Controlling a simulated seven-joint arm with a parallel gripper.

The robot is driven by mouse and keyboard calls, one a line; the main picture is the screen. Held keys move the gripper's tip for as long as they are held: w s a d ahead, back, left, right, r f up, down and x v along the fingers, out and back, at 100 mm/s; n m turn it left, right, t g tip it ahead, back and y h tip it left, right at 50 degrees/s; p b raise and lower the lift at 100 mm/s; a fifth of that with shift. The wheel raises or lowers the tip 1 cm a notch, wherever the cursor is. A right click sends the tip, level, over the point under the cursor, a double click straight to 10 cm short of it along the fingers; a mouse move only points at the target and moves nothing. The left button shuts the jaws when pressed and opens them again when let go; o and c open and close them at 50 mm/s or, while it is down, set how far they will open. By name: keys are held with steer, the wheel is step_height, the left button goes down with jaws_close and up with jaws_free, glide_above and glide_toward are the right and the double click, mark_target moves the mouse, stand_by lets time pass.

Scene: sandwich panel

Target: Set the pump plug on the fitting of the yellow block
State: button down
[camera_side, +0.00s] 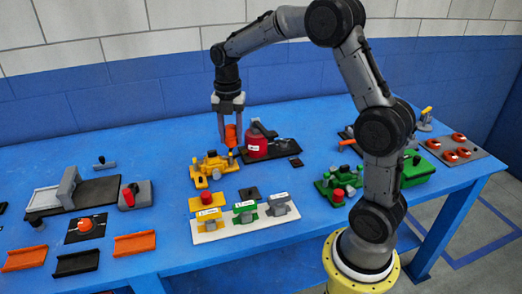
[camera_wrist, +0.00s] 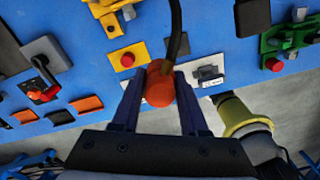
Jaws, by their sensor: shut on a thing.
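The pump plug (camera_side: 231,136) is orange-red. My gripper (camera_side: 231,122) is shut on it and holds it in the air, pointing down. In the wrist view the plug (camera_wrist: 159,88) sits between the two dark fingers (camera_wrist: 159,82), and a black hose (camera_wrist: 176,30) runs up from it. The yellow block (camera_side: 203,184) lies on the table below and left of the plug in the side view. Its near part shows at the top of the wrist view (camera_wrist: 107,10). Plug and block are apart. I cannot tell which bump on the block is the fitting.
A red pump canister (camera_side: 256,148) stands close right of the plug. A white panel (camera_side: 215,237) with yellow, green and grey units lies in front. A green block (camera_side: 325,188) is to the right. Grey and black fixtures (camera_side: 95,192) and orange trays (camera_side: 135,243) are at left.

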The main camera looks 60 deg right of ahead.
steer(key=w+f+n, duration=0.1)
steer(key=w+f, duration=0.2)
steer(key=w, duration=0.6)
glide_above(200, 178)
steer(key=shift+n, duration=0.3)
step_height(200, 178, down, 6)
steer(key=shift+w+d+f, duration=0.1)
steer(key=shift+f, duration=2.2)
steer(key=shift+f, duration=1.55)
steer(key=shift+c, duration=0.2)
jaws_free()
steer(key=shift+r, duration=0.1)
